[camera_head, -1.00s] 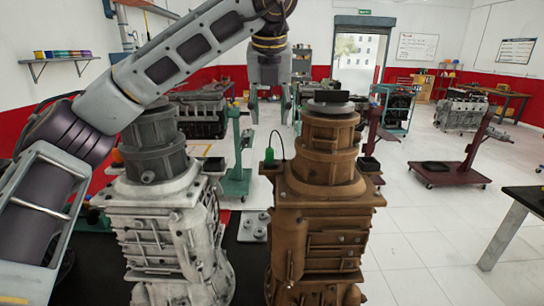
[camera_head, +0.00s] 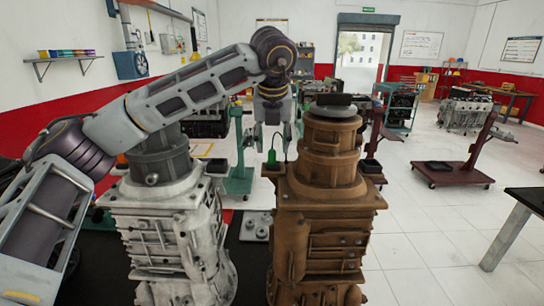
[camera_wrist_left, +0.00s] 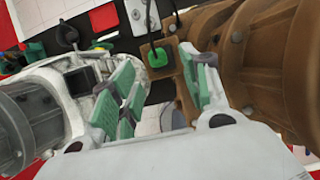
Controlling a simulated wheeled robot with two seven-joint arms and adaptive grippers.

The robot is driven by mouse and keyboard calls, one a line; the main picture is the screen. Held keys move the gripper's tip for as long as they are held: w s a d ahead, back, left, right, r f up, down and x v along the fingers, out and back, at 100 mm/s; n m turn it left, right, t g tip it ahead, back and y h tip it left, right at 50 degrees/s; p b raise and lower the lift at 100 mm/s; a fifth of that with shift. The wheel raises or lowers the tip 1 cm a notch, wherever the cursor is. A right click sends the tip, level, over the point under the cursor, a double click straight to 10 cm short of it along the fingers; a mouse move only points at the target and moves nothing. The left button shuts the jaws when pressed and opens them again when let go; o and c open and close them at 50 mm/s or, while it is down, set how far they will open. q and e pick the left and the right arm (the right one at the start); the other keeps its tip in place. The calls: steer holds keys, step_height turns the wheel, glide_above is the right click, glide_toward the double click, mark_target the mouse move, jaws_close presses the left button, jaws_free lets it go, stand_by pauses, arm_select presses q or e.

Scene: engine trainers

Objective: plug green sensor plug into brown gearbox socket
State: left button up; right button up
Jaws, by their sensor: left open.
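The brown gearbox (camera_head: 318,235) stands upright in the middle of the head view; it also shows at the right of the left wrist view (camera_wrist_left: 262,50). The green sensor plug (camera_head: 271,158), with a thin dark cable, is upright at a small brown block on the gearbox's left side. In the left wrist view the plug (camera_wrist_left: 157,57) shows over that square brown block (camera_wrist_left: 160,72); I cannot tell how deep it sits. My left gripper (camera_head: 272,143) is open above and around the plug. Its green-padded fingers (camera_wrist_left: 160,65) lie on either side of it, apparently not touching.
A grey gearbox (camera_head: 170,230) stands close on the left, under my left arm; it also shows in the left wrist view (camera_wrist_left: 62,105). A metal plate (camera_head: 256,226) lies between the gearboxes. A dark table (camera_head: 525,200) is at the right. Open floor lies right of the brown gearbox.

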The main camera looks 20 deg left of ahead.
mark_target(272, 151)
arm_select(q)
steer(key=shift+f, duration=0.1)
stand_by(0.3)
steer(key=shift+w+a+f, duration=0.1)
steer(key=shift+w+f, duration=0.05)
steer(key=shift+w+a+f+p, duration=0.15)
steer(key=shift+w+f+p, duration=0.15)
steer(key=shift+f+p, duration=0.3)
steer(key=shift+p+x, duration=0.4)
steer(key=shift+x, duration=0.8)
steer(key=shift+w+a+f, duration=0.1)
steer(key=shift+w+f, duration=0.1)
steer(key=shift+f, duration=0.2)
jaws_close()
steer(key=shift+r, duration=0.15)
